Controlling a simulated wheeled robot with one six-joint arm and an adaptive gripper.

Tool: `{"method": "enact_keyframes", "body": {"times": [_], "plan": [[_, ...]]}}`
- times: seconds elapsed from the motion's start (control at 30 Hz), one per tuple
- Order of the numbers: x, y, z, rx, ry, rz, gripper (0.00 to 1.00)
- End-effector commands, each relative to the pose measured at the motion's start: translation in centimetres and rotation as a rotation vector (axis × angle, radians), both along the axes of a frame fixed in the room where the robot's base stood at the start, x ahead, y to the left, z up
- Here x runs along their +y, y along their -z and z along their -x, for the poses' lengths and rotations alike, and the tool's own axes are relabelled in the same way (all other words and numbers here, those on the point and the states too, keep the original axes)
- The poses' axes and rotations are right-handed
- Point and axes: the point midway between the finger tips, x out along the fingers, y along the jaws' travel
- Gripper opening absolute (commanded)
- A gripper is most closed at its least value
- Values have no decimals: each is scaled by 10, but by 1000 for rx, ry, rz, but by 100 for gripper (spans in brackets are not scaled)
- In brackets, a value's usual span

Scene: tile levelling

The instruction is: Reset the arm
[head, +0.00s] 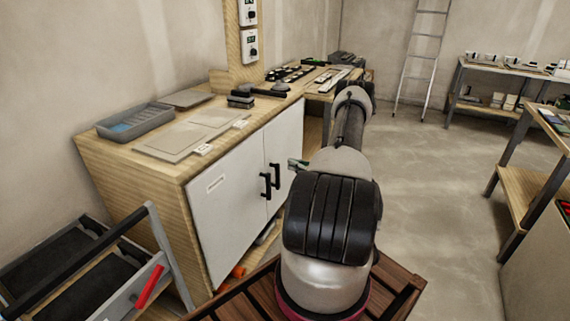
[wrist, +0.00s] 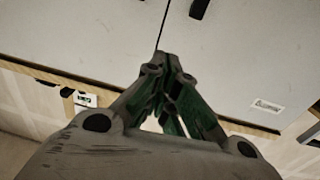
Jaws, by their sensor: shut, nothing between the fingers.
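My gripper (wrist: 162,58) is in the wrist view, with its two dark and green fingers closed together at the tips and nothing between them. The pale cabinet doors (wrist: 235,50) lie behind the fingertips, and the gap between the doors runs up from them. In the head view my arm stretches forward from the bottom centre, and a small part of my gripper (head: 297,164) shows at its left side, in front of the right cabinet door. The rest of the gripper is hidden behind the arm there.
The wooden cabinet (head: 130,185) bears a grey tray (head: 158,115) and flat tiles (head: 168,142). Black door handles (head: 265,186) stick out near my gripper. A grey cart (head: 160,240) is at lower left. A ladder (head: 404,75) leans at the back. The floor (head: 440,170) to the right is clear.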

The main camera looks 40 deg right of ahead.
Motion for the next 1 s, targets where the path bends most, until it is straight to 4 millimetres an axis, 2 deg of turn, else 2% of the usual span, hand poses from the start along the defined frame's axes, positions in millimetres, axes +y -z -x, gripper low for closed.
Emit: {"method": "enact_keyframes", "body": {"times": [0.1,0.33,0.43,0.53,0.6,0.67,0.7,0.8,0.87,0.97,1.0], "plan": [[-4,0,9,0,1,-1,0],[-4,0,11,0,-1,0,0],[-5,8,11,32,1,13,0],[-13,38,13,151,35,54,0],[-23,73,24,293,87,80,0],[-29,106,42,434,140,89,0],[-33,126,57,533,176,93,0],[-56,145,97,776,279,120,0],[-67,140,118,914,334,138,0],[-78,105,151,1138,425,167,0],[-78,85,162,1218,458,174,0]]}}
